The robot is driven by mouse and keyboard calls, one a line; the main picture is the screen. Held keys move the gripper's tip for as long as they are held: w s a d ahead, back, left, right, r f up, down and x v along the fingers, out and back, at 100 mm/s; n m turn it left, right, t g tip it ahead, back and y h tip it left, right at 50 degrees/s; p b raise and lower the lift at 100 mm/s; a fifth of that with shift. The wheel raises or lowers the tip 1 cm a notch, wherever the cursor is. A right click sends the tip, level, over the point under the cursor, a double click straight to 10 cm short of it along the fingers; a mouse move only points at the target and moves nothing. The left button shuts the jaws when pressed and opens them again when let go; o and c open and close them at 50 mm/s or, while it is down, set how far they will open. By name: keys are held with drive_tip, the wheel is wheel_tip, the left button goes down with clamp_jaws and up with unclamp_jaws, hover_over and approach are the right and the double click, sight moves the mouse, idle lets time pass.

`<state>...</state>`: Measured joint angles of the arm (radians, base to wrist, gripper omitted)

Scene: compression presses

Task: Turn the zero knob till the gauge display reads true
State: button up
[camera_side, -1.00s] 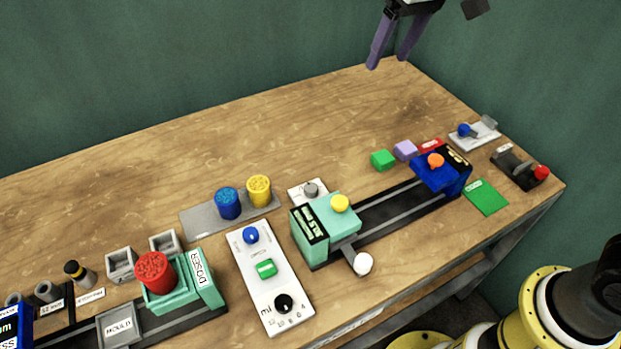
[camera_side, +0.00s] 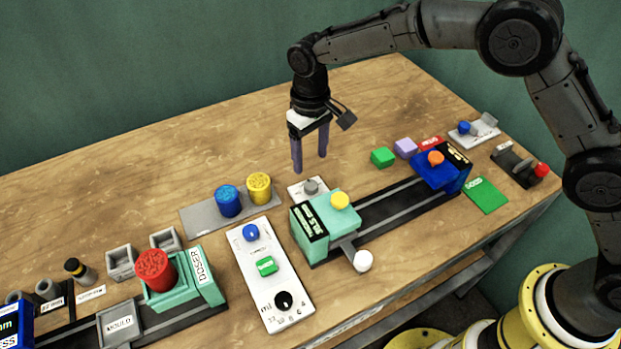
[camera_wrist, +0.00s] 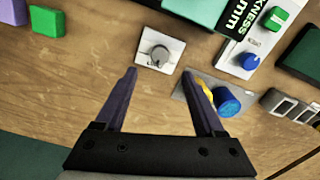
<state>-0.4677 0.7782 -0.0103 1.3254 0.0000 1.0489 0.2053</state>
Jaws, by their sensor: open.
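The likely zero knob is a small grey knob (camera_side: 311,186) on a white plate behind the teal gauge (camera_side: 335,218). It also shows in the wrist view (camera_wrist: 159,55), with a pale pointer mark on its face. The gauge's black display (camera_side: 309,222) carries text too small to read in the side view; in the wrist view the display (camera_wrist: 243,20) is cut off, and no reading can be made out. My gripper (camera_side: 310,164) is open and empty, pointing down above the table beside the knob. In the wrist view the knob lies just beyond my gripper's fingertips (camera_wrist: 159,72).
Blue (camera_side: 228,203) and yellow (camera_side: 259,189) cylinders stand on a grey plate left of the knob. A white control panel (camera_side: 283,298) lies in front. Green (camera_side: 382,157) and lilac (camera_side: 405,148) blocks sit to the right. The table behind is clear.

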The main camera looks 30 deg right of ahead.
sight(311, 184)
wheel_tip(311, 184, down, 8)
drive_tip(key=shift+f, duration=0.15)
idle(0.3)
clamp_jaws()
